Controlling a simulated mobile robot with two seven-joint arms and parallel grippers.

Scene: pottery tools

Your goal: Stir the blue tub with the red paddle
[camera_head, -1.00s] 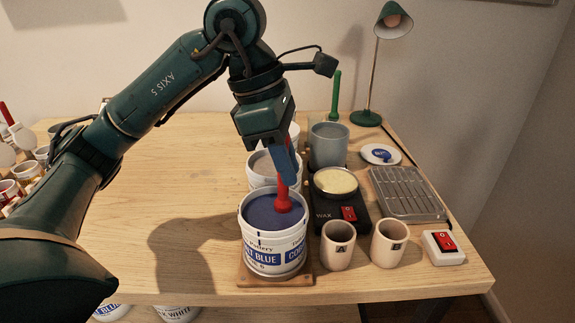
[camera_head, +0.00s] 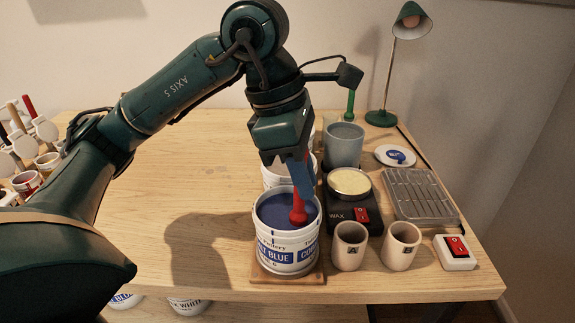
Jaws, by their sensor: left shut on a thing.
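The blue tub (camera_head: 287,246) is a white bucket with a blue label, filled with dark blue glaze, standing on a small wooden board (camera_head: 262,275) near the table's front edge. The red paddle (camera_head: 298,208) is upright in the tub, its lower end at the blue glaze; how deep it reaches is hidden. My left gripper (camera_head: 300,182) comes down from above, shut on the paddle over the tub. The paddle's upper part is hidden by the gripper. My right gripper is not in view.
Cups A (camera_head: 349,246) and B (camera_head: 400,246) stand right of the tub, with a red switch (camera_head: 455,251) beyond. A wax warmer (camera_head: 345,214), grey pot (camera_head: 342,146), wire rack (camera_head: 419,195) and lamp (camera_head: 411,22) stand behind. The table's left middle (camera_head: 180,190) is clear.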

